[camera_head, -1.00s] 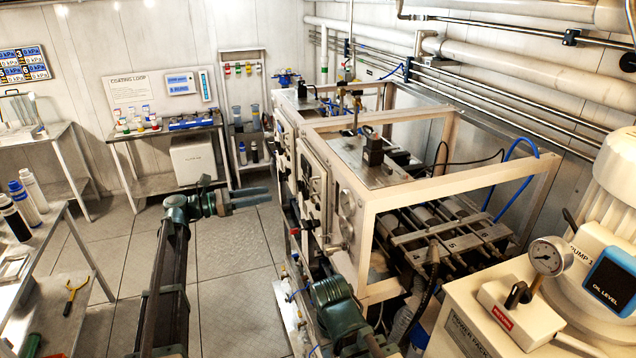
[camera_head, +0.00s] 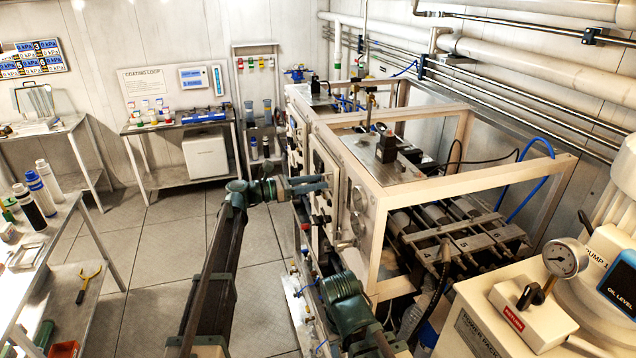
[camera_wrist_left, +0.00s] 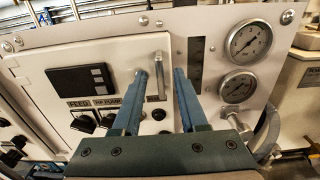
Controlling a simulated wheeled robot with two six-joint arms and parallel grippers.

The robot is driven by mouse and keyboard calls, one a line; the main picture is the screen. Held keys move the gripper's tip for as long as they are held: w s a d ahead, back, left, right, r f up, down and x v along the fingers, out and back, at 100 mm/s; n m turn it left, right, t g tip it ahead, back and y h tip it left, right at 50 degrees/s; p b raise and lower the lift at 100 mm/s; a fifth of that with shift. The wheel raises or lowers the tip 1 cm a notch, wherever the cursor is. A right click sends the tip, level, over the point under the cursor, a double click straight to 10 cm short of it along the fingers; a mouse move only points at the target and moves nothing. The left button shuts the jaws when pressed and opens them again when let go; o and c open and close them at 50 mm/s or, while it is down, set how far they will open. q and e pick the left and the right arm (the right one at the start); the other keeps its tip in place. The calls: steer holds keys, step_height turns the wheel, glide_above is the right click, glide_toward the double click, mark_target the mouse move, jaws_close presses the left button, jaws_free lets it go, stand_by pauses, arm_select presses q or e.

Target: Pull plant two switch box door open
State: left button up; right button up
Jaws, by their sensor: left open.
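The switch box door (camera_wrist_left: 35,65) is a pale panel that looks shut. It carries a dark display (camera_wrist_left: 82,80), labels reading FEED and HP PUMP, and black knobs. A metal bar handle (camera_wrist_left: 161,75) stands upright near its right edge. My left gripper (camera_wrist_left: 160,72) is open, with a blue finger on each side of the handle in the picture; I cannot tell whether they touch it. In the head view my left gripper (camera_head: 327,183) is at the front panel of the machine frame (camera_head: 375,235). My right arm shows low in the middle; its gripper is out of view.
Two round gauges (camera_wrist_left: 250,40) sit right of the door. A pump with a gauge (camera_head: 565,258) stands at the lower right. A table with bottles (camera_head: 40,190) is at the left. The floor (camera_head: 165,240) between table and machine is clear.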

arm_select(q)
steer(key=shift+w+d, duration=0.1)
steer(key=shift+d, duration=0.3)
jaws_close()
stand_by(1.3)
